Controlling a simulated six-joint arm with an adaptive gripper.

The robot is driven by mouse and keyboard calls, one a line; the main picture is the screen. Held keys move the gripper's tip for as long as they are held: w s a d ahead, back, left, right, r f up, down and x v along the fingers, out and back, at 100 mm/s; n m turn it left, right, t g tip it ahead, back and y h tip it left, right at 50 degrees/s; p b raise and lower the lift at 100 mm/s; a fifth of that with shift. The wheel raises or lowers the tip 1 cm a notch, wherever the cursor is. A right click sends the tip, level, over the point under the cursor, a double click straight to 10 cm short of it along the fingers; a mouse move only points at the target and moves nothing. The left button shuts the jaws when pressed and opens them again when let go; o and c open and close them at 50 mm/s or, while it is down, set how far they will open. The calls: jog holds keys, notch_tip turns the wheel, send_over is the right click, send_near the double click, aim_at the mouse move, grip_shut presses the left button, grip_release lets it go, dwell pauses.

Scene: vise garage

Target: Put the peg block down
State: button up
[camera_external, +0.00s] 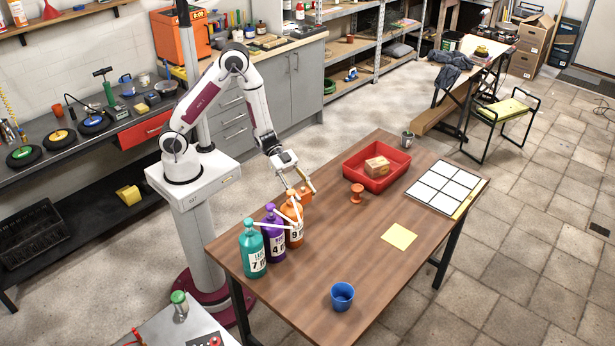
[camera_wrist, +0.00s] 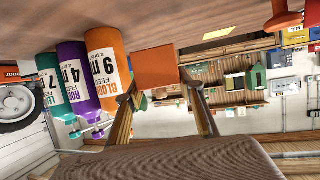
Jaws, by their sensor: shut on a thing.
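My gripper (camera_external: 301,186) is shut on an orange block, taken to be the peg block (camera_external: 306,197), near the table's back left edge, just behind and right of the orange bottle. In the wrist view, the peg block (camera_wrist: 156,66) sits between the two fingers of my gripper (camera_wrist: 159,84). Its plain orange face shows, and no peg or hole can be made out. I cannot tell whether its underside touches the table.
The orange bottle (camera_external: 294,222), purple bottle (camera_external: 273,237) and teal bottle (camera_external: 252,252) stand close by. An orange-red spool-shaped thing (camera_external: 356,192), red tray (camera_external: 364,180), white-squared panel (camera_external: 440,188), yellow sheet (camera_external: 398,236) and blue cup (camera_external: 342,295) share the table (camera_external: 325,245). The table's middle is clear.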

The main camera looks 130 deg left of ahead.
jog(key=w+a+r+n+g+y, duration=0.2)
jog(key=w+a+n+g+y, duration=0.2)
jog(key=w+a+n+y, duration=0.3)
jog(key=w+a+r+n+g+y, duration=0.2)
jog(key=w+a+n+y, duration=0.6)
jog(key=w+a, duration=0.8)
jog(key=shift+w+a+r+n+g, duration=0.15)
jog(key=shift+w+a+n+g, duration=0.3)
jog(key=shift+a+g, duration=1.3)
jog(key=shift+s+a+t, duration=0.1)
jog(key=shift+a+t, duration=0.3)
jog(key=shift+t, duration=0.05)
jog(key=shift+s+d+f, duration=0.1)
jog(key=shift+d+f, duration=0.1)
jog(key=shift+f, duration=0.45)
jog(key=shift+t, duration=0.3)
